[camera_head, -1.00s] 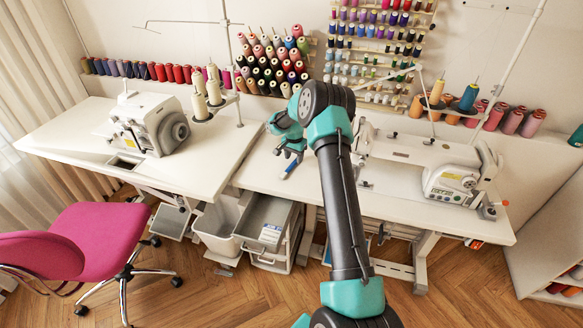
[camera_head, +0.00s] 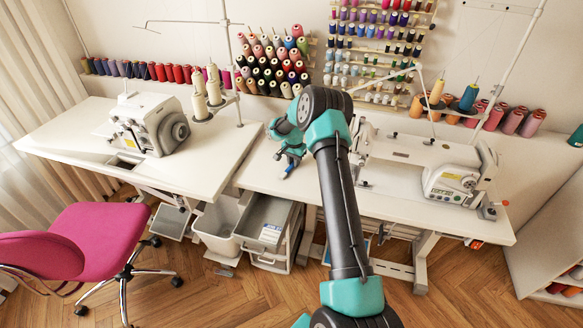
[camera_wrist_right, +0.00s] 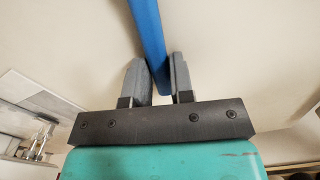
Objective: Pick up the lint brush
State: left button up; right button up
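The lint brush (camera_head: 287,174) lies on the white table of the middle workstation. Only a short blue and white piece of it shows below my right gripper (camera_head: 291,157) in the head view. In the right wrist view, its blue handle (camera_wrist_right: 148,35) runs down from the top edge and its end lies between the two grey fingers of my right gripper (camera_wrist_right: 160,75). The fingers sit close on both sides of the handle; whether they press on it cannot be told. The brush's head is out of the wrist view. My left gripper is not in view.
A sewing machine (camera_head: 455,185) stands on the right of this table, and a white overlock machine (camera_head: 148,125) on the left table. Thread cones (camera_head: 275,60) fill the wall rack behind. An open drawer (camera_head: 266,222) sits below; a pink chair (camera_head: 100,238) stands front left.

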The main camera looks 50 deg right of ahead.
grip_shut()
jog(key=shift+r, duration=0.15)
jog(key=shift+r, duration=0.25)
notch_tip(320, 180, up, 3)
jog(key=shift+f, duration=0.1)
jog(key=s+a, duration=0.3)
jog(key=a, duration=0.1)
jog(key=s+a+r, duration=0.1)
jog(key=s+a, duration=0.6)
jog(key=a, duration=0.1)
jog(key=shift+s+r, duration=0.2)
jog(key=shift+s, duration=0.15)
